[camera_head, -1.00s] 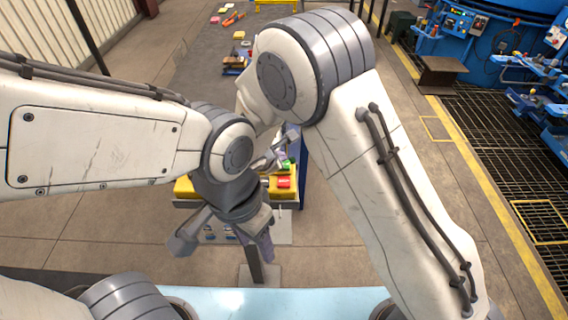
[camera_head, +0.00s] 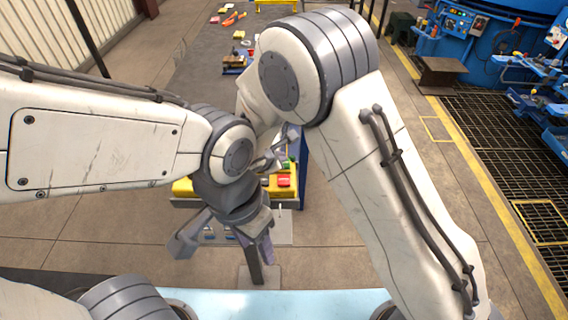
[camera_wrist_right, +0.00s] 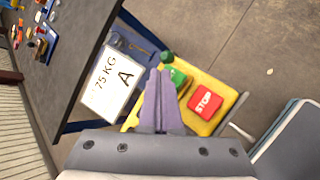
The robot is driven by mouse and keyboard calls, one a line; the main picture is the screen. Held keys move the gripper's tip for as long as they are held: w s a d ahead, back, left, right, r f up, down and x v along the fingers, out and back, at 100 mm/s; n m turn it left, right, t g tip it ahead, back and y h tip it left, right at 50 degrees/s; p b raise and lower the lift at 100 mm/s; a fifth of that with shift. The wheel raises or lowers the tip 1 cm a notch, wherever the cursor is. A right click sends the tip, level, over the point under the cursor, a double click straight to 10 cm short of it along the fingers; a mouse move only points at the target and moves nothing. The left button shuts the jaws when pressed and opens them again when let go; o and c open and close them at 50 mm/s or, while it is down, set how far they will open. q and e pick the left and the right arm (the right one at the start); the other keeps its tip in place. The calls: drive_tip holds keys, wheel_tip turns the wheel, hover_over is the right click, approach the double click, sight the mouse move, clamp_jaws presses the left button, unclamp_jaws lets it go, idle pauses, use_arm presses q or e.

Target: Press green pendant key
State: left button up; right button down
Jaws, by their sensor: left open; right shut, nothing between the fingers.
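The yellow pendant box (camera_wrist_right: 228,92) carries a green key (camera_wrist_right: 180,76) and a red STOP key (camera_wrist_right: 207,102) in the right wrist view. The green key is partly covered by my right gripper (camera_wrist_right: 159,72), whose purple fingers are shut with nothing between them. The fingertips appear beside the green key's left edge; contact cannot be told. In the head view the green key (camera_head: 288,163) sits behind the red key (camera_head: 284,181), right of my right gripper (camera_head: 275,155). My left gripper (camera_head: 222,248) is open and empty, in front of the pendant.
A dark grey table (camera_head: 195,75) with several small items stretches away behind the pendant. A dark green knob (camera_wrist_right: 167,57) stands beside the green key.

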drive_tip(key=shift+f+b, duration=0.45)
drive_tip(key=shift+b, duration=0.15)
idle(0.7)
drive_tip(key=shift+r, duration=0.1)
idle(0.4)
drive_tip(key=shift+r+p, duration=0.45)
drive_tip(key=shift+r, duration=0.3)
drive_tip(key=shift+r, duration=0.1)
drive_tip(key=shift+r+p, duration=1.7)
drive_tip(key=shift+r, duration=0.8)
drive_tip(key=shift+f, duration=0.1)
